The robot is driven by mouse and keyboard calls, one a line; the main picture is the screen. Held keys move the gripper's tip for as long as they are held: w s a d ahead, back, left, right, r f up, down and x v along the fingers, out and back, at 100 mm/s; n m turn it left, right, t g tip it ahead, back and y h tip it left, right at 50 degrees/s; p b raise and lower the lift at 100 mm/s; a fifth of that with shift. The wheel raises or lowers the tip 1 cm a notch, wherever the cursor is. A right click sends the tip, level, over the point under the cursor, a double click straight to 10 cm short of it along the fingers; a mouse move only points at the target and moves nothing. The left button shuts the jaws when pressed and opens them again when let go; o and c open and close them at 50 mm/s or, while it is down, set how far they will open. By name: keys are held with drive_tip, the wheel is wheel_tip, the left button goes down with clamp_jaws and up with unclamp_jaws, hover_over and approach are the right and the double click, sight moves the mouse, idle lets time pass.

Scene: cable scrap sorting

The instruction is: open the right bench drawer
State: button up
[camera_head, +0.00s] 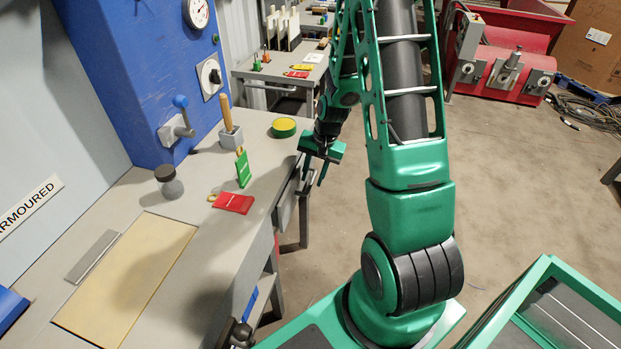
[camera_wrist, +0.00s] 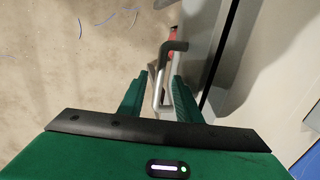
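The workbench (camera_head: 205,255) runs along the left in the head view. A grey drawer front (camera_head: 287,207) shows below its right edge, partly in shadow, and I see no clear gap there. My gripper (camera_head: 313,174) points down beside that edge near the drawer's far end. In the wrist view, my gripper (camera_wrist: 160,80) has its two green fingers apart. A bent metal handle bar (camera_wrist: 159,94) with a dark upper end shows between them. I cannot tell whether either finger touches it.
On the bench lie a red tag (camera_head: 232,203), a green tag (camera_head: 243,168), a yellow-green disc (camera_head: 284,127) and a dark-knobbed weight (camera_head: 170,182). A blue machine (camera_head: 150,80) stands behind. A green-framed bin (camera_head: 550,270) is at lower right. Open floor (camera_head: 500,190) lies to the right.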

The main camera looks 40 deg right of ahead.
drive_tip(key=shift+f, duration=0.45)
clamp_jaws()
drive_tip(key=shift+a, duration=0.15)
